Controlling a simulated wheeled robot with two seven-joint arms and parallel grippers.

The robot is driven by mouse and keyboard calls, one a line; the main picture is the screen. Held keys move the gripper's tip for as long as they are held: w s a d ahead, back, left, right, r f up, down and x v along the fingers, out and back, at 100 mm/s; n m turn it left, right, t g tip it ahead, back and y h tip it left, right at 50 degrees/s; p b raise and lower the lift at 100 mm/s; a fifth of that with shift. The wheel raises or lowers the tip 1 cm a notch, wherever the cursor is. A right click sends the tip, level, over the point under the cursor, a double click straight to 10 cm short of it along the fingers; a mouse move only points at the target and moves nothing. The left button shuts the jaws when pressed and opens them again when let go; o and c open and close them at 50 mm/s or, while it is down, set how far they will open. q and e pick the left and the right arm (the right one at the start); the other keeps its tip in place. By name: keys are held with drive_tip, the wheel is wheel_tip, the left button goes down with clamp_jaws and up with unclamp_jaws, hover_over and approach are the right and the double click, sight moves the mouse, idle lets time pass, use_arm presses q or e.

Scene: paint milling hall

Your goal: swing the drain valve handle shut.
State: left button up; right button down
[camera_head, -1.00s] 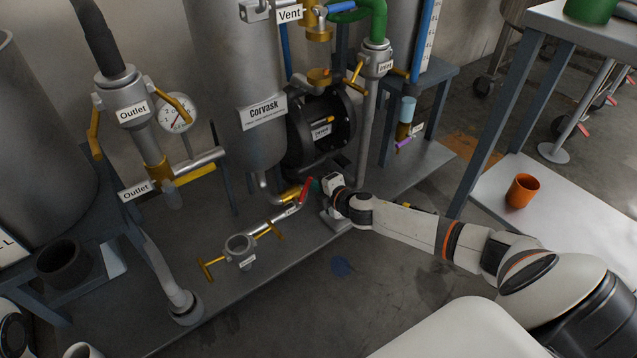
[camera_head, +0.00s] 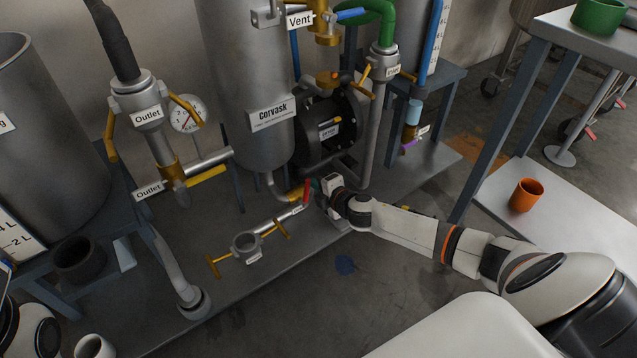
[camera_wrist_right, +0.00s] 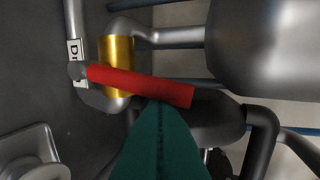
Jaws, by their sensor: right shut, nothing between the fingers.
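The drain valve is a small brass body (camera_wrist_right: 117,66) on the pipe under the grey Corvask vessel (camera_head: 250,90). Its red handle (camera_head: 306,190) stands up at a slant from the pipe in the head view. In the right wrist view the red handle (camera_wrist_right: 145,86) runs across the brass body, and a partly hidden label (camera_wrist_right: 75,50) lies beside its left end. My right gripper (camera_head: 317,185) is shut and empty. Its teal fingers (camera_wrist_right: 160,112) are at the handle's free end, seemingly against it; contact is not certain. My left gripper is out of view.
A strainer-like fitting (camera_head: 246,243) with yellow wing handles lies in front of the valve. A black pump (camera_head: 330,125) stands behind my right gripper. The Outlet pipework (camera_head: 148,117) is at left. An orange cup (camera_head: 526,195) stands on the right shelf. The floor in front is open.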

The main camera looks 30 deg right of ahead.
drive_tip(key=shift+d+p, duration=0.2)
drive_tip(key=shift+p, duration=0.1)
idle(0.7)
drive_tip(key=s, duration=0.9)
drive_tip(key=shift+d+p, duration=0.35)
drive_tip(key=shift+p, duration=0.05)
